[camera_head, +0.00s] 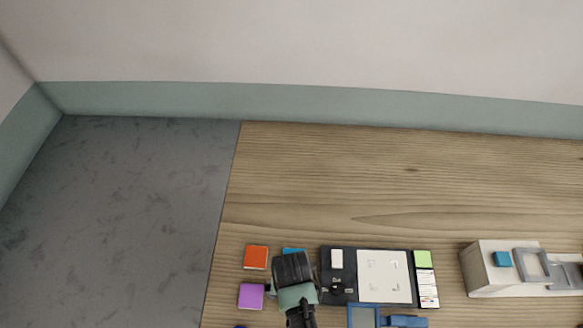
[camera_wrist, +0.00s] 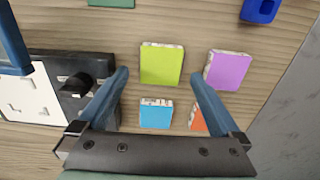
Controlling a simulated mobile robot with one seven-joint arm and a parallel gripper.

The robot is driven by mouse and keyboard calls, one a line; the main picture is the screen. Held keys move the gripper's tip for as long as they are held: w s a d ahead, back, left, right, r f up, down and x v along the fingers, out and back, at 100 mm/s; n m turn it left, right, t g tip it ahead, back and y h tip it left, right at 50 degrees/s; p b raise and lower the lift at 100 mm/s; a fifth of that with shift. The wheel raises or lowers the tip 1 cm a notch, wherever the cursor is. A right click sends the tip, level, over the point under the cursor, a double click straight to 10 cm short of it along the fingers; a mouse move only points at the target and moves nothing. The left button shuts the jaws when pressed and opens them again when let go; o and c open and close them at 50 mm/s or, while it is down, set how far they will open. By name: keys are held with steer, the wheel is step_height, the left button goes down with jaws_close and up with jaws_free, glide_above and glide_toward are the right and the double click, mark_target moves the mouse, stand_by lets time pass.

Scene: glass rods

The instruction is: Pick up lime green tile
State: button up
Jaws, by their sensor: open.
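The lime green tile (camera_wrist: 161,63) lies flat on the wooden table in the wrist view. My gripper (camera_wrist: 160,76) is open, its two blue-grey fingers pointing toward the tile, one to each side of it in the picture. Nothing is held. I cannot tell the height of the fingertips above the table. In the head view my gripper (camera_head: 293,284) covers the spot between the purple tile and the black board, and this tile is hidden there. A light green square (camera_head: 423,258) shows at the board's right end.
A blue tile (camera_wrist: 155,113), a purple tile (camera_wrist: 228,70) and a partly covered orange tile (camera_wrist: 198,118) lie close by. The black board (camera_head: 346,256) with a white panel stands beside them. A grey block (camera_head: 488,272) is far right. The table behind is clear.

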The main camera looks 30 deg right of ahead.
steer(key=shift+f, duration=1.7)
steer(key=shift+c, duration=0.3)
steer(key=c, duration=1.4)
